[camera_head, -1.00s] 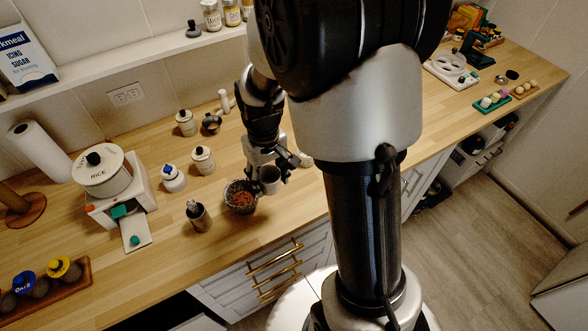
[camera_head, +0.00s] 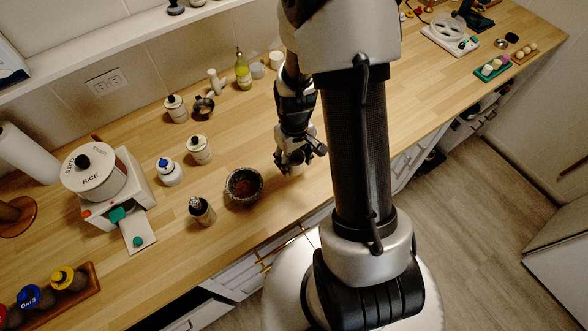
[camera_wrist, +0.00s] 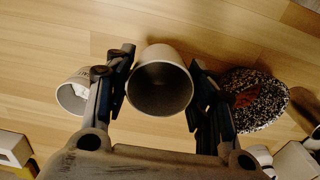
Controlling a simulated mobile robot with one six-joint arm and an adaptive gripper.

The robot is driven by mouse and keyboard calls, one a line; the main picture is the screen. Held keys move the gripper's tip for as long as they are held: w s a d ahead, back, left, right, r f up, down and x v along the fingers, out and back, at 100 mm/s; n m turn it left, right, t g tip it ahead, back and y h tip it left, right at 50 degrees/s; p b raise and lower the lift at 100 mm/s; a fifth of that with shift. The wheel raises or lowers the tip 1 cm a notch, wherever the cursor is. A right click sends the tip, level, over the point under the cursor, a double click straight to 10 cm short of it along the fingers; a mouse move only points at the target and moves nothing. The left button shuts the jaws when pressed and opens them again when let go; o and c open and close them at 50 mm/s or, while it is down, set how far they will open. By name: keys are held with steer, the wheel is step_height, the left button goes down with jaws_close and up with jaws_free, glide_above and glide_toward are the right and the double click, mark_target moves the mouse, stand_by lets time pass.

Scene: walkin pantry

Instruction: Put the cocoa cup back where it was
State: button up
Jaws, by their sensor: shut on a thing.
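The cocoa cup (camera_head: 296,167) is a small pale grey cup held by my gripper (camera_head: 299,157) just right of the bowl. In the wrist view the cup (camera_wrist: 160,83) sits between both fingers, its dark, empty-looking inside facing the camera. The speckled dark bowl (camera_head: 232,194) holds reddish-brown powder and stands on the counter. It also shows in the wrist view (camera_wrist: 268,103), right of the fingers and apart from the cup. I cannot tell whether the cup's base touches the counter.
A second pale cup (camera_wrist: 73,94) stands left of my gripper in the wrist view. Left of the bowl are a dark canister (camera_head: 202,211), white jars (camera_head: 199,150) and a rice dispenser (camera_head: 97,175). A green bottle (camera_head: 243,72) stands behind. The wooden counter (camera_head: 330,195) ends close in front.

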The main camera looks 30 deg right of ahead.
steer(key=shift+f+b, duration=0.5)
steer(key=shift+f, duration=1.9)
steer(key=shift+f, duration=0.1)
steer(key=shift+f, duration=0.15)
steer(key=o, duration=1.1)
steer(key=shift+r, duration=0.2)
step_height(320, 180, up, 12)
steer(key=p, duration=0.3)
step_height(320, 180, up, 23)
steer(key=t, duration=0.5)
glide_above(294, 168)
steer(key=s+a, duration=0.9)
steer(key=s, duration=0.2)
steer(key=shift+s, duration=0.1)
